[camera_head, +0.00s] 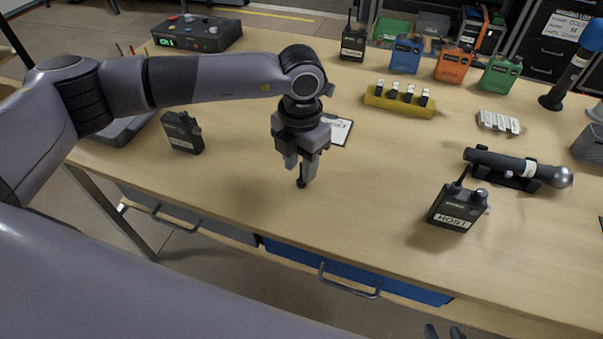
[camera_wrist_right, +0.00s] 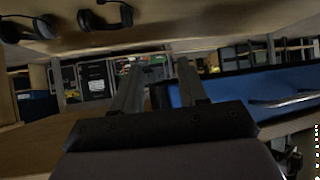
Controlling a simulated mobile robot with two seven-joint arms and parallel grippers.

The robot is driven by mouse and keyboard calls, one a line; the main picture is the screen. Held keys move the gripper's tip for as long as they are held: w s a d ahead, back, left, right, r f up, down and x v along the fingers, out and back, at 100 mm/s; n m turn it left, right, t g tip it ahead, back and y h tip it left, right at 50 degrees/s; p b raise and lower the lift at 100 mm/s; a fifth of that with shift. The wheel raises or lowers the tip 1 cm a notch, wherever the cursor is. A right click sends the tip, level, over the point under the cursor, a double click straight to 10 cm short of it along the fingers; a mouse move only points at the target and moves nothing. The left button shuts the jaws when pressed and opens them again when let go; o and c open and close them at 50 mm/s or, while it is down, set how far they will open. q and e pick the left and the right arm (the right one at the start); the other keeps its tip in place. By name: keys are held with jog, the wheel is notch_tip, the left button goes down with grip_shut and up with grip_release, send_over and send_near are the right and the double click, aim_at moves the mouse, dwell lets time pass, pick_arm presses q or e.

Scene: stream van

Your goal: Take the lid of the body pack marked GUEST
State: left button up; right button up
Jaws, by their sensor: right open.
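A dark body pack marked HOST (camera_head: 455,208) stands on the table at the right front. Another dark body pack (camera_head: 183,132) stands at the left, its label too small to read; a third dark pack (camera_head: 353,42) stands at the back. I cannot read GUEST on any of them. My left gripper (camera_head: 301,172) points down over the middle of the table, between the left pack and the HOST pack, apart from both; its finger gap is unclear. My right gripper (camera_wrist_right: 158,85) is open and empty; its tips show at the bottom edge of the head view (camera_head: 445,332), below the table front.
A yellow block (camera_head: 398,101) with several small clips lies mid-table. A microphone (camera_head: 515,167) rests in a cradle at the right. Blue (camera_head: 404,55), orange (camera_head: 453,65) and green (camera_head: 500,74) packs stand at the back. Drawer handles (camera_head: 350,282) stick out in front.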

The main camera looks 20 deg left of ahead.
aim_at(301, 163)
pick_arm(q)
jog(key=shift+f, duration=0.9)
jog(key=shift+d, duration=0.1)
grip_shut()
jog(key=shift+r, duration=0.1)
notch_tip(301, 163, up, 20)
jog(key=b, duration=0.1)
